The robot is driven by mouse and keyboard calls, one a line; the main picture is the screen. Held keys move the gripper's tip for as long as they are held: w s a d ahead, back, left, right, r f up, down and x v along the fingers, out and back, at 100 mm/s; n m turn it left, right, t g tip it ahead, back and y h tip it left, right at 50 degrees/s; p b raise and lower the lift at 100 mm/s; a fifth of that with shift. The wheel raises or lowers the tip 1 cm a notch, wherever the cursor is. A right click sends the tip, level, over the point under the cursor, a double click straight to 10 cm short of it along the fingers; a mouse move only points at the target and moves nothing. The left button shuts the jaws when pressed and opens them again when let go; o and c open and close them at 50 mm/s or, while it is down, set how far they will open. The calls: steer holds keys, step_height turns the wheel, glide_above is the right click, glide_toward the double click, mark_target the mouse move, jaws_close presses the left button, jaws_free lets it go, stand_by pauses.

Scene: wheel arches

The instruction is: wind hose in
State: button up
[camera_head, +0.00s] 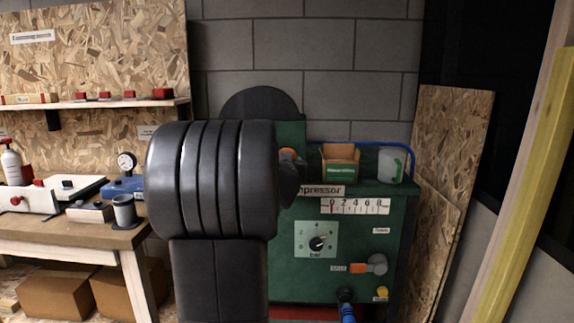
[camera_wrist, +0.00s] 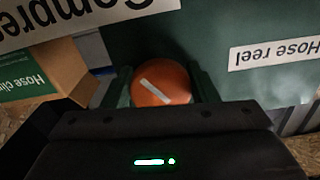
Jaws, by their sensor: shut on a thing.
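An orange round knob (camera_wrist: 158,82) with a pale stripe sits between the two dark green fingers of my gripper (camera_wrist: 163,88) in the wrist view, and the gripper is shut on it. A "Hose reel" label (camera_wrist: 275,54) is on the green panel beside it. In the head view the orange knob (camera_head: 288,154) shows just right of my arm, which hides most of my gripper. A large dark disc (camera_head: 259,102), perhaps the reel, stands behind my arm, its lower part hidden. A blue hose end (camera_head: 347,313) hangs from a black fitting low on the green compressor cabinet (camera_head: 290,240).
A workbench (camera_head: 85,235) is at left; boards lean at right.

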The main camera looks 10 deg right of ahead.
steer(key=m+b, duration=0.1)
steer(key=m, duration=0.3)
steer(key=shift+a+m, duration=0.15)
steer(key=shift+m, duration=0.15)
steer(key=m, duration=0.3)
steer(key=shift+w+m, duration=0.1)
steer(key=shift+m, duration=0.3)
steer(key=m, duration=0.4)
steer(key=m+b, duration=0.1)
steer(key=m, duration=0.2)
steer(key=shift+a+r, duration=0.15)
steer(key=shift+r, duration=0.1)
steer(key=m, duration=0.3)
steer(key=shift+r+m, duration=0.1)
steer(key=shift+m, duration=0.3)
steer(key=m, duration=0.3)
steer(key=shift+r+m, duration=0.1)
steer(key=shift+m, duration=0.2)
steer(key=m, duration=0.3)
steer(key=shift+m, duration=0.3)
steer(key=shift+d+r+m, duration=0.1)
steer(key=shift+d+m, duration=0.1)
steer(key=shift+m, duration=1.7)
